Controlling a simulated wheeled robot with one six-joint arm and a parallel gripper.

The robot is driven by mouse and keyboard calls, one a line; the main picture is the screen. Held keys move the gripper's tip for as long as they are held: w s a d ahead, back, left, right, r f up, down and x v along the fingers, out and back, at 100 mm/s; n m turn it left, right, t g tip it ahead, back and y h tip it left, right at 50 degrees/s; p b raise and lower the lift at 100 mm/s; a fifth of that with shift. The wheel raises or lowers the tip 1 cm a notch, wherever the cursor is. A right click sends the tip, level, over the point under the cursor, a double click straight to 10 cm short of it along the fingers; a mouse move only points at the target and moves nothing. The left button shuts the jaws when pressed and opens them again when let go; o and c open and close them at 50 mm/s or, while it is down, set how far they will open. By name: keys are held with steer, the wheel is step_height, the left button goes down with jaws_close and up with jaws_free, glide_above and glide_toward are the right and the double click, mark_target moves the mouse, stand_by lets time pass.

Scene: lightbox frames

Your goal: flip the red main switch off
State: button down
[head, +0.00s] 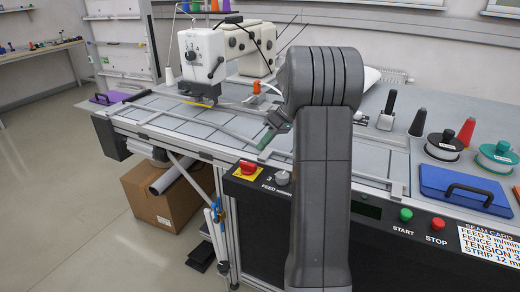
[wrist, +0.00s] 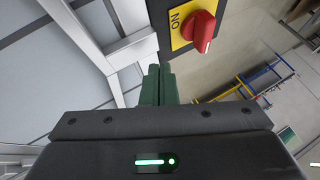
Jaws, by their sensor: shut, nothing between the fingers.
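The red main switch (head: 248,167) is a red rotary handle on a yellow plate, at the left end of the black front panel. In the wrist view the red handle (wrist: 201,30) is at the top, right of centre, with the word ON on the yellow plate (wrist: 178,26) beside it. A white mark shows near the handle's lower end; the setting it points to is unclear. My gripper (head: 266,140) is above and slightly right of the switch, apart from it. Its green fingers (wrist: 158,84) are together and empty, below and left of the handle in the wrist view.
A grey knob (head: 282,178) sits just right of the switch. Green START (head: 405,214) and red STOP (head: 438,223) buttons are farther right on the panel. A metal rail (head: 330,172) runs along the table's front edge. A white sewing machine (head: 205,55) stands behind.

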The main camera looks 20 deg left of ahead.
steer(key=w+v, duration=0.1)
steer(key=v, duration=0.6)
steer(key=shift+a+r, duration=0.2)
steer(key=shift+r, duration=0.05)
steer(key=shift+a, duration=0.1)
